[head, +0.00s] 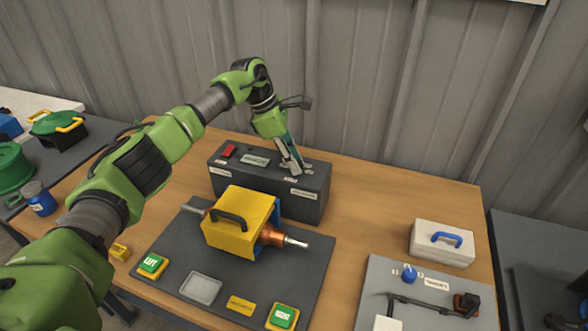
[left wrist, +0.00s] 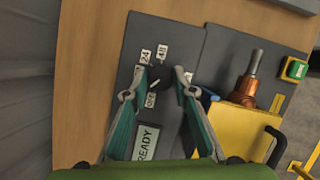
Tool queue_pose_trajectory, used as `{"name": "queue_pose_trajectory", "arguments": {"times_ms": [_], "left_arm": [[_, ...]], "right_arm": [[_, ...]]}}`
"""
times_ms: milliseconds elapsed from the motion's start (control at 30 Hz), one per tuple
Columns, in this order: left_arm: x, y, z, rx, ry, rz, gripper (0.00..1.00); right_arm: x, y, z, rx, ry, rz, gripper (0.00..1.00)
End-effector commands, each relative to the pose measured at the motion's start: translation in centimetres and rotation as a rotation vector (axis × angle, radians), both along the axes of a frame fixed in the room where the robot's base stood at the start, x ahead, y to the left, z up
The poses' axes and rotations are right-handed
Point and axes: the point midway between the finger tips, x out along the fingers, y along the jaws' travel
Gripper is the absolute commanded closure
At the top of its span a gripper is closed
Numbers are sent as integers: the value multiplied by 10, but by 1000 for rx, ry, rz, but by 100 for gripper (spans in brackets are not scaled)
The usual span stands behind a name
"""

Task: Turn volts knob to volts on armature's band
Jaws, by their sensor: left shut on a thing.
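A dark grey control box (head: 265,190) stands at the back of the table. My left gripper (head: 290,165) reaches down onto its top right part. In the left wrist view, the left gripper (left wrist: 164,80) is shut on the black volts knob (left wrist: 160,76), with one finger on each side. Labels 24, 48 and OFF surround the knob; its exact setting is hard to tell. The armature (head: 272,236), copper-coloured with a metal shaft, lies under a yellow cover (head: 232,234) with a black handle. No band marking is readable. My right gripper is not in view.
The box's screen (left wrist: 147,142) reads READY. A red switch (head: 229,151) sits at its left end. Green buttons (head: 152,265) and a grey tray (head: 200,288) lie on the dark mat. A white box (head: 441,243) with a blue handle stands right. The table's back right is clear.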

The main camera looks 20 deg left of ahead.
Motion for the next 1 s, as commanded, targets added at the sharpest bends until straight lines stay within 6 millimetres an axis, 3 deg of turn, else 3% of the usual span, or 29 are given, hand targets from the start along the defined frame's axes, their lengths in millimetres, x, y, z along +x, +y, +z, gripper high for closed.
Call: {"name": "queue_pose_trajectory", "arguments": {"times_ms": [100, 400, 933, 967, 1000], "left_arm": [[2, 0, 0, -1, -4, -72, 96], [3, 0, 1, 0, -5, -192, 96], [3, 0, 2, 0, -6, -217, 96], [3, 0, 2, 0, -6, -217, 70], [3, 0, 2, 0, -6, -217, 60]], "right_arm": [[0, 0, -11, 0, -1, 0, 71], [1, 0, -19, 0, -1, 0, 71], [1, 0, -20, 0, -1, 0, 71], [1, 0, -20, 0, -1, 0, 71], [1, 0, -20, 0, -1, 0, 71]]}}
